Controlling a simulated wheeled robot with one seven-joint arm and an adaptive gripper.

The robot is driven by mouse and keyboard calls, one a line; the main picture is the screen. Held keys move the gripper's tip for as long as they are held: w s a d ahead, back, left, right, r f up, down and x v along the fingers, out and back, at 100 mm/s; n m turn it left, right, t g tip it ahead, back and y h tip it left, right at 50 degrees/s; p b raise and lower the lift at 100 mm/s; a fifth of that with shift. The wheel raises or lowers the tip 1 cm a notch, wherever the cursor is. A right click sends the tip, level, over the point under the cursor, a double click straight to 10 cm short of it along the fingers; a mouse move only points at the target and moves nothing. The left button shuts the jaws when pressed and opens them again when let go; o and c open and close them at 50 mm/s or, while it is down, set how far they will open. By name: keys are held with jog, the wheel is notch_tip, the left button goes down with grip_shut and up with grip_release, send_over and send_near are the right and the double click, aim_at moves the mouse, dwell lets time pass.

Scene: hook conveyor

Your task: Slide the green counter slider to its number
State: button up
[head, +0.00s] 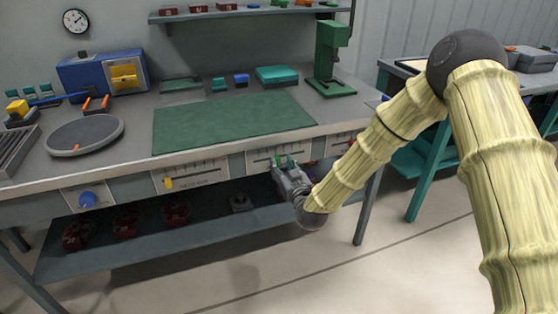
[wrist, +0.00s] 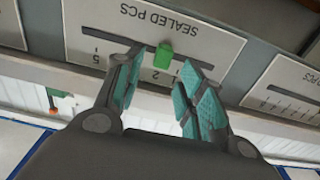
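The green slider (wrist: 163,55) sits in a slot on a white panel marked SEALED PCS (wrist: 185,28). The panel appears upside down in the wrist view. My gripper (wrist: 160,68) is open, with one teal-padded finger on each side of the slider and visible gaps between.
A yellow slider (head: 168,183) and a blue knob (head: 88,199) are on panels to the left. A red slider panel (head: 343,143) is to the right. The bench top (head: 135,145) overhangs the panels, with a lower shelf (head: 170,242) beneath.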

aim_at(278, 159)
jog(key=shift+x, duration=1.75)
grip_shut()
